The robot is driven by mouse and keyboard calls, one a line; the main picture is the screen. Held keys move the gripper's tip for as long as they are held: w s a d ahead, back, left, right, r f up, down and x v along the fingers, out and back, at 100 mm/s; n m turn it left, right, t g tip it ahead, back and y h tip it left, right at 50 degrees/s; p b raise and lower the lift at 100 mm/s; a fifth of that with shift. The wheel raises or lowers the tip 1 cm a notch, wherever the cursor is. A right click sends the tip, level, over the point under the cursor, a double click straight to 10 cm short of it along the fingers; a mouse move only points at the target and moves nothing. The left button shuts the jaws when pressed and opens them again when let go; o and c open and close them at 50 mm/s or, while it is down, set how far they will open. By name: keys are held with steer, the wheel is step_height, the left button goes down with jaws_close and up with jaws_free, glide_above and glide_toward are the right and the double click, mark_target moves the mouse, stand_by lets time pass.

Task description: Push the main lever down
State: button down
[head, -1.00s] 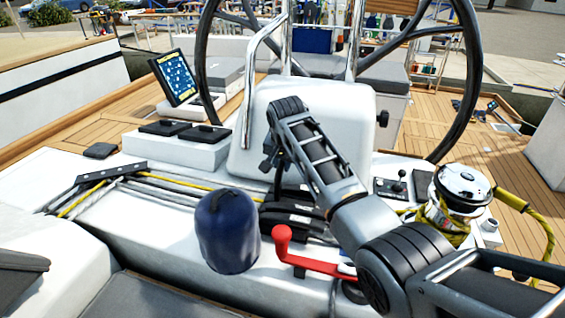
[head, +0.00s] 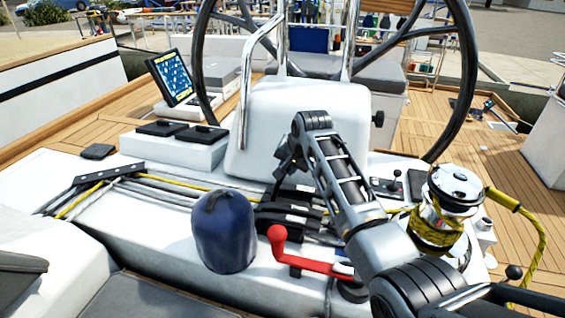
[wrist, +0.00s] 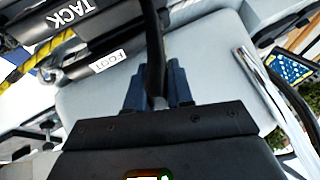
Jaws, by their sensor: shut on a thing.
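A black lever (wrist: 153,45) stands raised and runs down between my gripper's two fingers in the wrist view. My gripper (wrist: 158,82) is shut on it. No label on this lever is readable. Two neighbouring black levers lie down, marked TACK (wrist: 72,20) and FOOT (wrist: 108,62). In the head view my gripper (head: 283,163) is in front of the white pedestal, above the black clutch bank (head: 290,213). My own arm hides part of the bank and the held lever is hard to make out there.
A blue covered winch (head: 225,232) and a red handle (head: 310,262) stand in front of the clutches. A chrome winch (head: 450,200) with yellow rope is to the right. The steering wheel (head: 468,80) and white pedestal (head: 290,115) rise behind.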

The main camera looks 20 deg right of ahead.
steer(key=s+d+f+t+y+b, duration=0.1)
steer(key=s+d+f+m+t+y+b, duration=0.1)
steer(key=d+f+y+b, duration=0.1)
steer(key=s+d+f+t+y+b, duration=0.1)
steer(key=d+t+b, duration=0.1)
steer(key=shift+s+f+m+y, duration=0.3)
steer(key=shift+f, duration=0.05)
steer(key=f+t+y+b, duration=0.1)
steer(key=b, duration=0.1)
steer(key=s+d+f+t+b, duration=0.1)
steer(key=b, duration=0.2)
steer(key=shift+d+m+y, duration=0.2)
steer(key=shift+m+y, duration=0.1)
steer(key=shift+y, duration=0.1)
steer(key=c, duration=1.1)
jaws_free()
steer(key=shift+s+d, duration=0.1)
steer(key=v, duration=0.7)
steer(key=shift+s+d, duration=0.1)
steer(key=shift+s, duration=0.15)
steer(key=shift+r, duration=0.1)
